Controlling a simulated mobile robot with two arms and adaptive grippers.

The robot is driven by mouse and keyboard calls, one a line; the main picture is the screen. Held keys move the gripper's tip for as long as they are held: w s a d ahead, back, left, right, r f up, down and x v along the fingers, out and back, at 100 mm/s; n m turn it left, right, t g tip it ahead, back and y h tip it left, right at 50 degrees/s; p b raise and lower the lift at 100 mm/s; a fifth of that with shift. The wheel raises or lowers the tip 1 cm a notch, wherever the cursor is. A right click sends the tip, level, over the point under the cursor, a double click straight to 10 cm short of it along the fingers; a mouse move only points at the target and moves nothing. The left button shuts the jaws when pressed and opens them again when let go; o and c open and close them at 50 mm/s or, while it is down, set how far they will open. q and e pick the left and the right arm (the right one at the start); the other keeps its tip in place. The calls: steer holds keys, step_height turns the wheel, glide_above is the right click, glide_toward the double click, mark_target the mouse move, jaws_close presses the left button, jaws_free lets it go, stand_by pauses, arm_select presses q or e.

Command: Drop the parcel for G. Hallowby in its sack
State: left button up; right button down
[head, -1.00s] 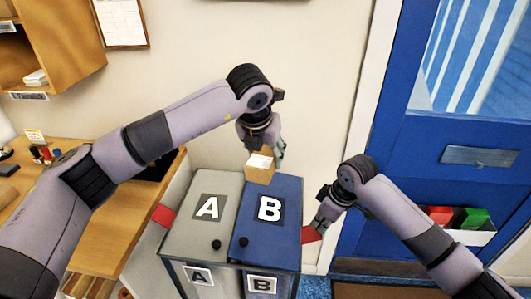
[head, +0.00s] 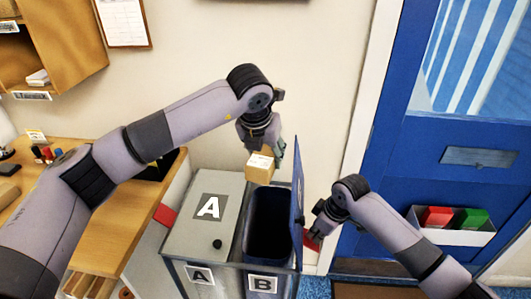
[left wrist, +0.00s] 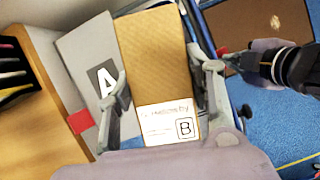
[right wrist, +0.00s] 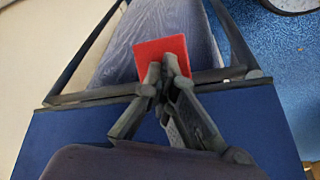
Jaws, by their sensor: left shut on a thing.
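The parcel (head: 258,172) is a tan carton; its white label (left wrist: 168,122) shows a partly readable name, ending like "llowby", and a boxed B. My left gripper (head: 272,150) is shut on the parcel, above the back of bin B. Bin B (head: 248,258) is open at the top, its inside dark. Its blue lid (head: 298,195) stands upright along the right side. My right gripper (head: 313,230) is beside the lid, its fingers closed together on a red tab (right wrist: 162,55) in the right wrist view.
Grey bin A (head: 195,232) stands left of bin B with its lid shut. A wooden desk (head: 100,235) is at the left. A blue door (head: 400,150) with a tray of red and green items (head: 455,222) is at the right.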

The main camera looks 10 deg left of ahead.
arm_select(q)
steer(key=shift+s+d, duration=0.1)
steer(key=shift+s, duration=0.1)
stand_by(0.4)
steer(key=shift+f, duration=0.1)
stand_by(1.0)
step_height(320, 180, down, 12)
stand_by(1.7)
steer(key=shift+w, duration=0.15)
steer(key=o, duration=1.4)
steer(key=shift+c, duration=0.2)
steer(key=shift+d+r, duration=0.1)
steer(key=shift+r, duration=6.95)
